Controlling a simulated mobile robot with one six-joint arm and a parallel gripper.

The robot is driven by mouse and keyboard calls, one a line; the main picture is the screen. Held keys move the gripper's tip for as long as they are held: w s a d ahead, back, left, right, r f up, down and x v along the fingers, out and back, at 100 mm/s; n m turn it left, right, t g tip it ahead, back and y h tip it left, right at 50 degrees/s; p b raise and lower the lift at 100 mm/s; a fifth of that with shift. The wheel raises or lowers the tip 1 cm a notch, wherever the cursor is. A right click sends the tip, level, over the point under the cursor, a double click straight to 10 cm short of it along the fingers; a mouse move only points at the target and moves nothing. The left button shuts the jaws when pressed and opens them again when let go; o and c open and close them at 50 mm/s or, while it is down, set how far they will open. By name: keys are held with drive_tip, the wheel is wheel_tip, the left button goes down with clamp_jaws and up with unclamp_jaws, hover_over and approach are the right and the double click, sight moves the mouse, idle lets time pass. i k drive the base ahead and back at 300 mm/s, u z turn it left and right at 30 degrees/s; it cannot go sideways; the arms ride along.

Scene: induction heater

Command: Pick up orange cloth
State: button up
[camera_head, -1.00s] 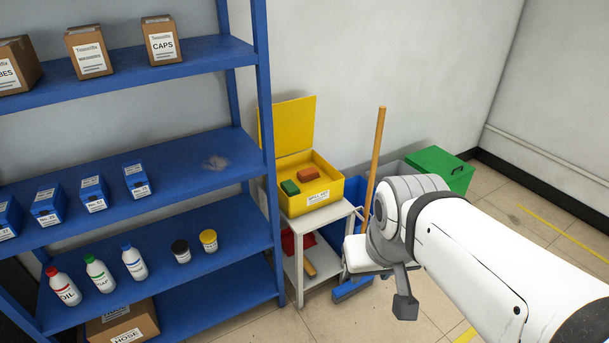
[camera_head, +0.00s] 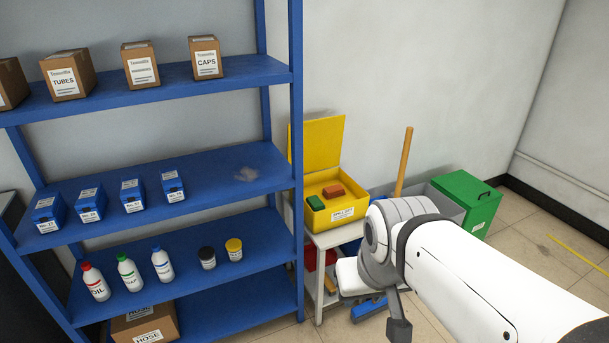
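An orange cloth (camera_head: 333,191), folded into a small block, lies in the open yellow box (camera_head: 348,213) on a small white cart. A green folded cloth (camera_head: 316,203) lies in the same box, just left of and in front of it. The yellow lid stands raised behind. My arm reaches in from the lower right, and my gripper (camera_head: 398,329) points down at the front right of the cart, apart from the box. Only one dark finger shows clearly, so its opening is hidden.
A blue shelf (camera_head: 180,88) with cartons, blue boxes, bottles and jars fills the left. A broom with a wooden handle (camera_head: 404,160) stands right of the yellow box. A green box (camera_head: 468,197) with a handle stands farther right. A grey wall is behind.

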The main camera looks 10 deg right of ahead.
sight(335, 190)
drive_tip(key=u, duration=0.2)
drive_tip(key=i, duration=1.4)
drive_tip(key=z, duration=0.4)
drive_tip(key=i, duration=0.55)
